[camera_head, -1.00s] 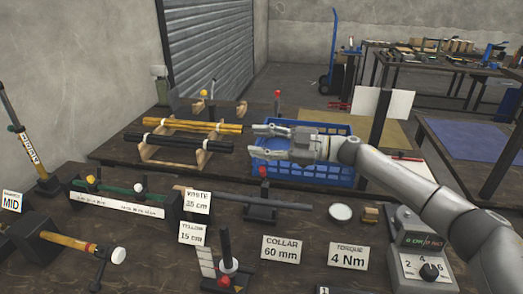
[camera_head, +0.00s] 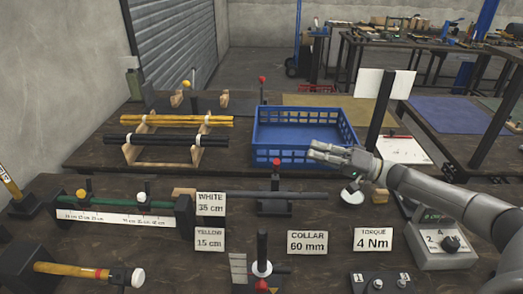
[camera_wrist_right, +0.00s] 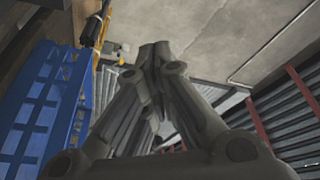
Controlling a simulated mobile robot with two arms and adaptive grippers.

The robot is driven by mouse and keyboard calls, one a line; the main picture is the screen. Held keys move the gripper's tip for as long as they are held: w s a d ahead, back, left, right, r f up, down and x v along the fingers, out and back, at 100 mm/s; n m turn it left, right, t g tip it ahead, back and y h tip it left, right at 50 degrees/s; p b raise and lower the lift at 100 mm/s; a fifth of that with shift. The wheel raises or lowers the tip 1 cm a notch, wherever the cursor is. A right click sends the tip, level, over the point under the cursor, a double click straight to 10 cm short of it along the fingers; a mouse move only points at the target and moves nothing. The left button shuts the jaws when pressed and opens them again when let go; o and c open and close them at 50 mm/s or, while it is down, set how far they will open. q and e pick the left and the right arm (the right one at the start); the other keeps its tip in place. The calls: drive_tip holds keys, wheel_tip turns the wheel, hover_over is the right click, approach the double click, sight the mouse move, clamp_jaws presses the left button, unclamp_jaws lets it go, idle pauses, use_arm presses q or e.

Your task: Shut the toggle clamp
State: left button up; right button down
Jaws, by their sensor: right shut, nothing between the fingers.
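A small fixture with an upright handle and red knob (camera_head: 277,163) stands at the middle of the bench, with a dark rod (camera_head: 308,196) at its base. It looks like the toggle clamp, but I cannot be sure. Other upright levers stand behind, one red-knobbed (camera_head: 262,80) and one yellow-knobbed (camera_head: 187,84). My right gripper (camera_head: 312,151) is shut and empty, pointing left, at the front right of the blue crate. It appears apart from the red-knobbed handle, to its right. Its closed fingers show in the right wrist view (camera_wrist_right: 155,52). My left gripper is out of view.
The blue crate (camera_head: 279,154) stands behind my right gripper. A wooden rack (camera_head: 134,154) with yellow and black rods is to its left. Label cards, a ruler gauge (camera_head: 120,218) and a torque box (camera_head: 440,258) fill the front.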

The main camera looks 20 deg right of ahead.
sight(276, 169)
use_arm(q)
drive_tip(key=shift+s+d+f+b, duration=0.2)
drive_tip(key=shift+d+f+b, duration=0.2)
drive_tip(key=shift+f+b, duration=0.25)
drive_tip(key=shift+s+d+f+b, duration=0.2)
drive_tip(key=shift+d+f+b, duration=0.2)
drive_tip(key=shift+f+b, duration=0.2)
use_arm(e)
drive_tip(key=w+a, duration=0.3)
drive_tip(key=a, duration=0.5)
drive_tip(key=shift+f+m, duration=0.2)
drive_tip(key=shift+m, duration=0.1)
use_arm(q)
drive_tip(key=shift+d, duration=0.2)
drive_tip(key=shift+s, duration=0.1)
use_arm(e)
drive_tip(key=shift+a+f, duration=0.1)
